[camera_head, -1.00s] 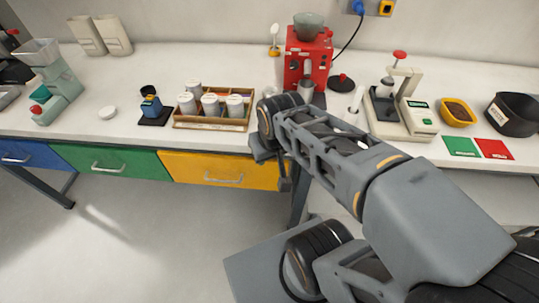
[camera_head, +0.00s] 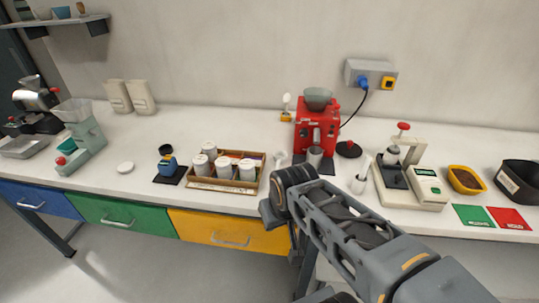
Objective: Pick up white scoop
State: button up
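A white, narrow-handled thing (camera_head: 361,178) that looks like a scoop lies on the bench between the red machine and the white press, just right of my arm. A second white, spoon-like thing (camera_head: 287,101) stands upright in a small yellow base behind the red machine's left side. I cannot tell for sure which is the white scoop. My gripper (camera_head: 272,216) is at the far end of my arm, at the bench's front edge, right of the wooden tray. It points away and is mostly hidden by my wrist, so its fingers do not show clearly.
A red machine (camera_head: 316,130) stands behind my arm. A wooden tray (camera_head: 205,186) of white canisters is to the left. A white press (camera_head: 408,190), a yellow bowl (camera_head: 466,181) and a black bin (camera_head: 519,184) stand right. Drawers (camera_head: 228,231) line the bench front.

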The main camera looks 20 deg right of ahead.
aim_at(280, 157)
jog(key=u, duration=1.6)
jog(key=i, duration=1.7)
jog(key=z, duration=3.4)
